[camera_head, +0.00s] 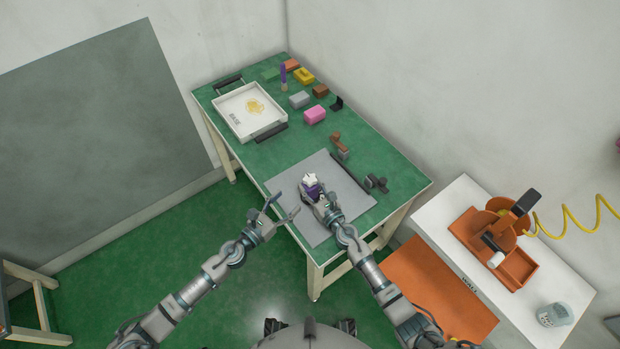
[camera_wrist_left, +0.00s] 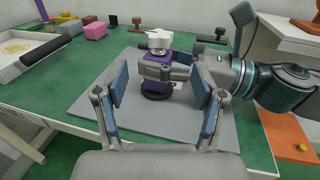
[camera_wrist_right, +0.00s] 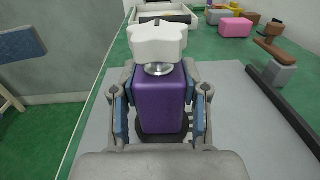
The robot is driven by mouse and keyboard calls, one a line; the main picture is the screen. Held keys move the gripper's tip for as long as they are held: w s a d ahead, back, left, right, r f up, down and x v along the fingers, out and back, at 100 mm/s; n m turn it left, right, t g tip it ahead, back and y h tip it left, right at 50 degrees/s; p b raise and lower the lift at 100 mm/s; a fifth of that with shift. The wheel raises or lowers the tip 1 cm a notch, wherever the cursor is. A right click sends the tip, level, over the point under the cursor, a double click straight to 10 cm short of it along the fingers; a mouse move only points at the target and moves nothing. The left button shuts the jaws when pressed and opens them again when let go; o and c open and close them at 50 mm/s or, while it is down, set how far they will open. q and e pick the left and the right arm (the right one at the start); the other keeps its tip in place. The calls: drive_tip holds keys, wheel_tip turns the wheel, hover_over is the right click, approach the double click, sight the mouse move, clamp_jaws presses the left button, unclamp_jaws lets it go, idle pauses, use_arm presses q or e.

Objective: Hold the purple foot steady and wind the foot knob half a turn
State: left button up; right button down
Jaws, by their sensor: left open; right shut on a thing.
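The purple foot (camera_wrist_right: 160,96) is a purple block standing upright on a round black base (camera_wrist_left: 157,90) on the grey mat (camera_head: 317,226). The white lobed foot knob (camera_wrist_right: 157,42) sits on top of it, on a short metal neck. My right gripper (camera_wrist_right: 160,125) is shut on the purple foot, one finger on each side. The foot and its knob also show in the left wrist view, the knob (camera_wrist_left: 160,38) uncovered and the block partly hidden by my right fingers. My left gripper (camera_head: 283,206) is open and empty, to the left of the foot, apart from it and the knob.
A white tray (camera_head: 227,104) with a yellowish patch stands at the back left of the green table. A pink block (camera_head: 314,115) and several other blocks lie behind the mat. A dark bar (camera_head: 350,174) lies along the mat's right side. The mat's front is clear.

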sight(305, 184)
use_arm(q)
drive_tip(key=x, duration=1.1)
drive_tip(key=shift+w+d+f, duration=0.15)
drive_tip(key=shift+w, duration=0.2)
drive_tip(key=c, duration=1.2)
